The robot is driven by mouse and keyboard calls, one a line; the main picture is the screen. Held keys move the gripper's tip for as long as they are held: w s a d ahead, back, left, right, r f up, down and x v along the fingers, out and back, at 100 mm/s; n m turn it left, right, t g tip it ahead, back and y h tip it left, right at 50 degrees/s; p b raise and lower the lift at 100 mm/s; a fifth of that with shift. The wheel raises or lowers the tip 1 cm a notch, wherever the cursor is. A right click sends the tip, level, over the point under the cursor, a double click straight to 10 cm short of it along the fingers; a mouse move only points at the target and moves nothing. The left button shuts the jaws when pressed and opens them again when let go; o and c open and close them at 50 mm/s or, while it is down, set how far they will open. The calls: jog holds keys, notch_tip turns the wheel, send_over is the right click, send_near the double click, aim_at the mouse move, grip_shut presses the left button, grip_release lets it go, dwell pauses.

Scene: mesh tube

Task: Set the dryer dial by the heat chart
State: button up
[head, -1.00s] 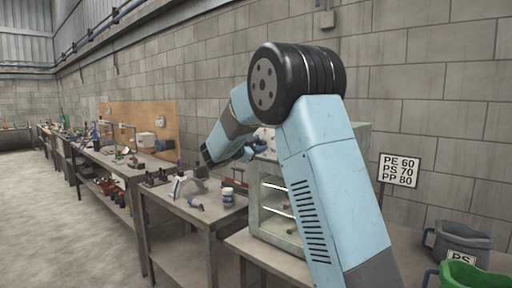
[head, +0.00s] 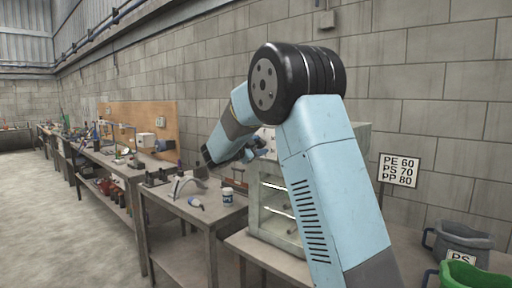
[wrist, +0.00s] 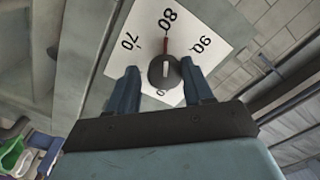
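In the wrist view the dial knob (wrist: 164,72) is dark and round, on a white plate (wrist: 206,18) marked 70, 80 and 90; another number below is partly covered. Its red pointer (wrist: 165,46) points at 80. My gripper (wrist: 160,68) is open, with one finger on each side of the knob and a clear gap on the left; the right finger is close, and I cannot tell if it touches. In the head view my gripper (head: 256,148) is at the top of the pale dryer (head: 268,222). The heat chart (head: 399,170) reads PE 60, PS 70, PP 80.
A grey bin (head: 462,242) and a green bin (head: 470,276) stand at the right, with a PS label (head: 461,258) between them. My arm hides part of the dryer.

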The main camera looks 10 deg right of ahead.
jog(key=shift+o, duration=1.4)
jog(key=shift+r, duration=0.1)
jog(key=shift+a, duration=0.1)
jog(key=shift+a, duration=0.15)
jog(key=v, duration=1.3)
jog(key=shift+s+a, duration=0.1)
jog(key=shift+s, duration=0.1)
